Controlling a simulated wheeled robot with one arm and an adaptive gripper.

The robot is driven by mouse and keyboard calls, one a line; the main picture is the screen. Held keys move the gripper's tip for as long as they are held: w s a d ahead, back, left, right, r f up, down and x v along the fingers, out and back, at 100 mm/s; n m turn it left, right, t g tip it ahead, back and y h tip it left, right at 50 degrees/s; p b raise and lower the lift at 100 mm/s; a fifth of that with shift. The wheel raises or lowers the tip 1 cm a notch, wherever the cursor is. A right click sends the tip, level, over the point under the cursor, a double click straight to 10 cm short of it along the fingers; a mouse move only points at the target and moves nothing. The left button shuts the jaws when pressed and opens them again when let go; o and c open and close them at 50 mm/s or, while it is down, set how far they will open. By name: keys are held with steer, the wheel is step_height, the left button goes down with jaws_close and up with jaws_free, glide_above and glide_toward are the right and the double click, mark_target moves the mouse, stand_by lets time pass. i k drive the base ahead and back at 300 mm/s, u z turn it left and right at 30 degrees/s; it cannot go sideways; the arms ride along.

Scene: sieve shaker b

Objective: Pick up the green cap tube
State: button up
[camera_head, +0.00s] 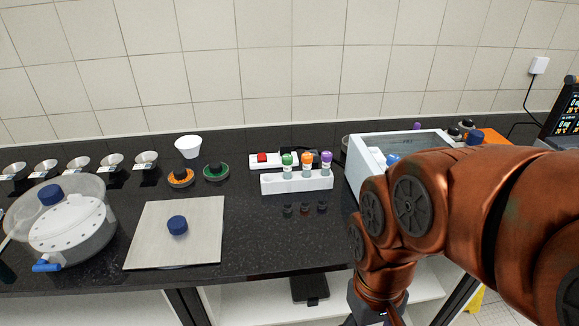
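The tube with the green cap (287,161) stands upright in a white rack (284,184) on the dark counter. To its right in the same rack stand a tube with an orange cap (307,160) and a tube with a purple cap (326,158). The lower parts of the tubes are hidden by the rack. My copper-coloured arm reaches in from the right. Its end hangs down at the bottom edge, in front of the counter and right of the rack. The gripper's fingers are out of the picture.
A grey plate (150,225) with a blue knob and a round lidded vessel (84,235) are at left. A white cup (188,146) and two round pieces, orange (180,178) and green (216,171), stand left of the rack. An open box (372,162) stands right, partly behind my arm.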

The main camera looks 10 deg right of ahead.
mark_target(287, 159)
steer(key=z, duration=0.45)
steer(key=k, duration=1.3)
steer(key=u, duration=0.1)
steer(key=i, duration=1.5)
steer(key=u, duration=1.1)
steer(key=i, duration=0.45)
steer(key=u, duration=0.4)
